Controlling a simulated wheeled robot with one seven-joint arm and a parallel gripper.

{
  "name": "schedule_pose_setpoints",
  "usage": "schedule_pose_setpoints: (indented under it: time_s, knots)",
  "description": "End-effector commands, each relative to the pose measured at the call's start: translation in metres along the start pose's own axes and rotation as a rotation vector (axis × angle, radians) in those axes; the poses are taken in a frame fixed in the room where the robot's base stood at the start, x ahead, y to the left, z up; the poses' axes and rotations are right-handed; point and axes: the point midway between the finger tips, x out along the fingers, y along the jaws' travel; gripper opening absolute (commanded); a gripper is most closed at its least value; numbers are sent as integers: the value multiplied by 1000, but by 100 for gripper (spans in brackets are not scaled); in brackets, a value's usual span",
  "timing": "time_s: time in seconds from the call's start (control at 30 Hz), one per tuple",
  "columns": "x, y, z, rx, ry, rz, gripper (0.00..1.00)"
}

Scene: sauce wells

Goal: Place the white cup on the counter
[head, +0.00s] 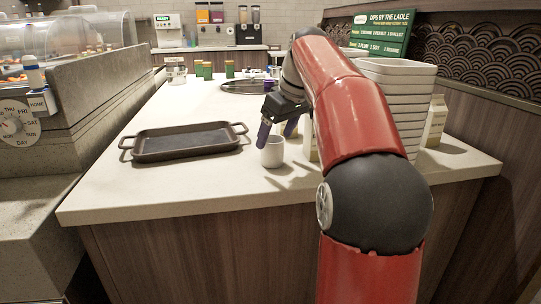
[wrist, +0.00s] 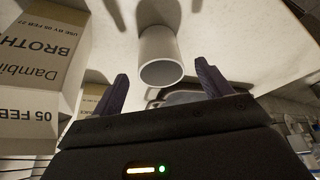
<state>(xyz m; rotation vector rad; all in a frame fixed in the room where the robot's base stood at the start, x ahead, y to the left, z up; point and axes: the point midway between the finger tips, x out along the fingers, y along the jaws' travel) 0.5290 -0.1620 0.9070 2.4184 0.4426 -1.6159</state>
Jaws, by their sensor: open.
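The white cup (head: 272,152) stands upright on the pale counter (head: 212,185), near its front edge. My gripper (head: 277,132) is right by the cup, with its dark purple fingers apart. In the wrist view the cup (wrist: 160,57) shows between and beyond the two fingertips of my gripper (wrist: 160,82), with its open rim toward the camera. The fingers do not touch it there. My arm hides part of the counter to the right of the cup.
A black tray (head: 188,143) lies left of the cup. A stack of pale containers (head: 395,68) stands to the right, with a carton (head: 434,121) beside it. Broth cartons (wrist: 42,50) are close at left in the wrist view. A round dark tray (head: 243,87) lies behind.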

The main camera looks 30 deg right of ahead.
Motion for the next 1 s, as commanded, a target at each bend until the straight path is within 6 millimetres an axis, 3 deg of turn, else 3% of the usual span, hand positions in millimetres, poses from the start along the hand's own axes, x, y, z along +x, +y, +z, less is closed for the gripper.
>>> schedule_pose_setpoints:
  time_s: [0.3, 0.6, 1.0]
  knots:
    - [45, -1, -1, 1, -2, 0, 78]
    - [50, -1, -2, 1, 0, 1, 78]
    - [50, -1, -2, 1, 0, 1, 28]
